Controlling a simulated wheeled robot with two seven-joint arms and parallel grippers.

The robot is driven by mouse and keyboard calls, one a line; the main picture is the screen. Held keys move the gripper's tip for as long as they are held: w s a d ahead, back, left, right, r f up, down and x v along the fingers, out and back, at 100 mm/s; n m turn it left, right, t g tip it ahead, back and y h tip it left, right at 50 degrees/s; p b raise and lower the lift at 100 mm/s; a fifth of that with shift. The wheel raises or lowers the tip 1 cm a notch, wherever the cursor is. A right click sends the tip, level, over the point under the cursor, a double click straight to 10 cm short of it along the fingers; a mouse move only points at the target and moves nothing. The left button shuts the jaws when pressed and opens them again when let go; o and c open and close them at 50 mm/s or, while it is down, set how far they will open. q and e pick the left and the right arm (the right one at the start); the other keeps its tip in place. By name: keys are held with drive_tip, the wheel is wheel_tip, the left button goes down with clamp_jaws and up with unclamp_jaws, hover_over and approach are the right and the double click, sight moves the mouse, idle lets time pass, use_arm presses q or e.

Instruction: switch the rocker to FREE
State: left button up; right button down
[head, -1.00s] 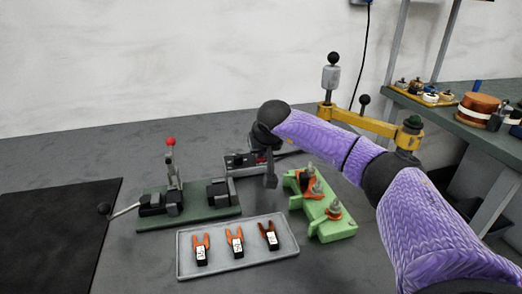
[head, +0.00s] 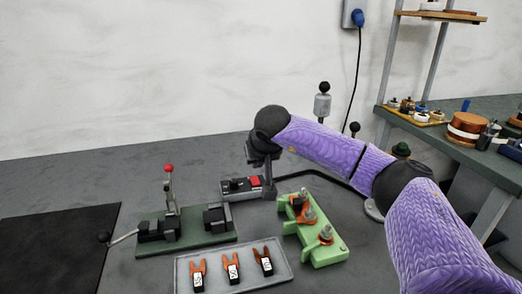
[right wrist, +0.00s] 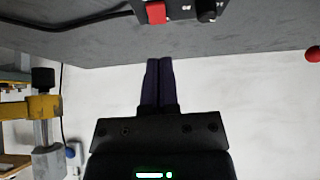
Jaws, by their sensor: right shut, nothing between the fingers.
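A dark control box (head: 232,190) stands on the bench behind the green fixtures. It carries a red rocker-like block (head: 254,181) and a black knob. Its lettering is too small to read, so I cannot tell which way the rocker is set. My right gripper (head: 269,182) points down at the right end of the box, shut and empty; I cannot tell from the head view whether it touches. In the right wrist view the shut fingertips (right wrist: 159,61) are apart from the red block (right wrist: 156,12) and the box. My left gripper is not in view.
A grey tray (head: 181,279) with several orange-and-black forks lies in front. A green lever fixture (head: 190,238) stands left, with a red-knobbed upright lever (head: 169,185). A light green post block (head: 327,254) stands right of the tray. A black mat (head: 55,245) lies far left.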

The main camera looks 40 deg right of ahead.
drive_tip(key=shift+p+v, duration=0.35)
drive_tip(key=shift+v, duration=1.35)
drive_tip(key=shift+f, duration=0.1)
